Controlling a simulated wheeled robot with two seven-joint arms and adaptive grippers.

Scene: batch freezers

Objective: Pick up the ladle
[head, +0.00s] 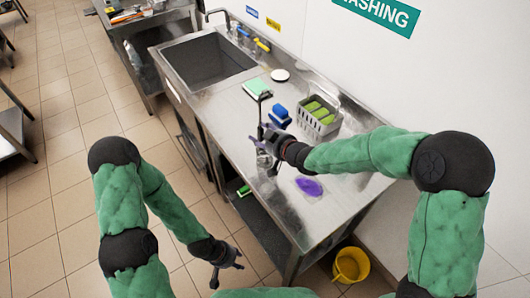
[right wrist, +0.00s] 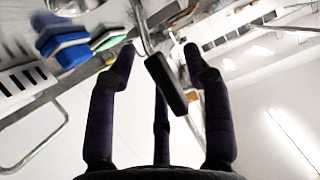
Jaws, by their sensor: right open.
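The ladle (head: 264,106) has a dark handle and a thin metal shaft, and it stands out over the steel counter near the basket. My right gripper (head: 268,141) is at the ladle, with its fingers spread. In the right wrist view, the ladle's dark handle (right wrist: 166,85) lies between the open fingers of my right gripper (right wrist: 158,62), and its metal shaft runs up out of view. I cannot tell whether a finger touches the handle. My left gripper (head: 228,268) hangs low in front of the counter, empty, with its fingers apart.
A grey basket (head: 311,127) with green items, a blue sponge (head: 280,113) and a green sponge (head: 256,87) are close by. A purple cloth (head: 309,186) lies at the near counter end. A sink (head: 205,60) is behind; a yellow bucket (head: 350,265) is on the floor.

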